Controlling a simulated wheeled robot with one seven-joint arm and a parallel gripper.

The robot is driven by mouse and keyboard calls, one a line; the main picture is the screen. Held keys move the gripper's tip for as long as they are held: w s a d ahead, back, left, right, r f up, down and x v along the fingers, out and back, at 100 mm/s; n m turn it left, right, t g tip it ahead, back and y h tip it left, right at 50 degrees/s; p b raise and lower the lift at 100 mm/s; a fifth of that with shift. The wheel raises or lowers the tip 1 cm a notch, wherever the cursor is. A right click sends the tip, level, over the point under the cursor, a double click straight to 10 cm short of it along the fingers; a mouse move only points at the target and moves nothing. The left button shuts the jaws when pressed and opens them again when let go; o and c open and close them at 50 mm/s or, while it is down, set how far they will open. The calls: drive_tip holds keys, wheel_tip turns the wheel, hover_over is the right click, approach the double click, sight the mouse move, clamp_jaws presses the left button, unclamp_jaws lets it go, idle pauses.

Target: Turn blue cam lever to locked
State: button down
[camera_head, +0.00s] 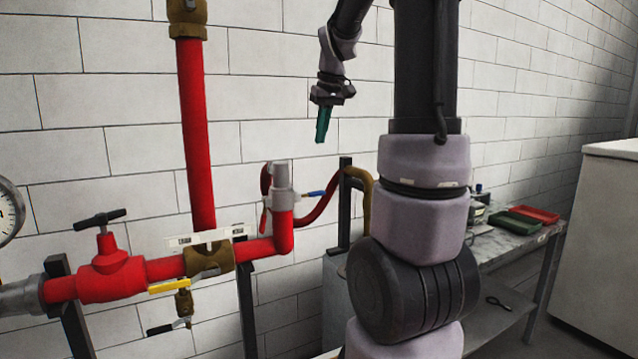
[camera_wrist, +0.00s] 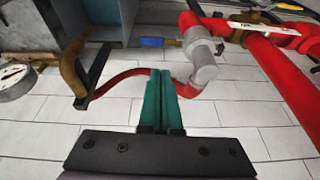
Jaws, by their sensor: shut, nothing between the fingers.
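The blue cam lever (camera_head: 315,193) sticks out to the right from the grey coupling (camera_head: 283,180) on top of the red pipe elbow. In the wrist view the blue lever (camera_wrist: 152,42) lies beyond the fingertips, to the left of the grey coupling (camera_wrist: 201,60). My gripper (camera_head: 320,140) has teal fingers and hangs above and to the right of the coupling, apart from it. In the wrist view the fingers of my gripper (camera_wrist: 162,73) are together with nothing between them. A red lever (camera_head: 263,220) hangs on the left side of the coupling.
A red hose (camera_head: 322,208) curves right from the coupling to a dark post (camera_head: 345,205) and brown hook (camera_head: 364,185). A red valve (camera_head: 110,275) and yellow lever (camera_head: 168,286) sit at left. A bench (camera_head: 497,243) with trays stands at right. A tiled wall is behind.

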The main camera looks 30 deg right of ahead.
sight(320, 192)
drive_tip(key=x, duration=0.5)
drive_tip(key=d+x, duration=0.1)
drive_tip(key=x, duration=0.4)
drive_tip(key=d+x, duration=0.1)
drive_tip(key=x, duration=0.4)
drive_tip(key=shift+d+f, duration=0.2)
drive_tip(key=shift+f, duration=0.05)
drive_tip(key=shift+g, duration=0.3)
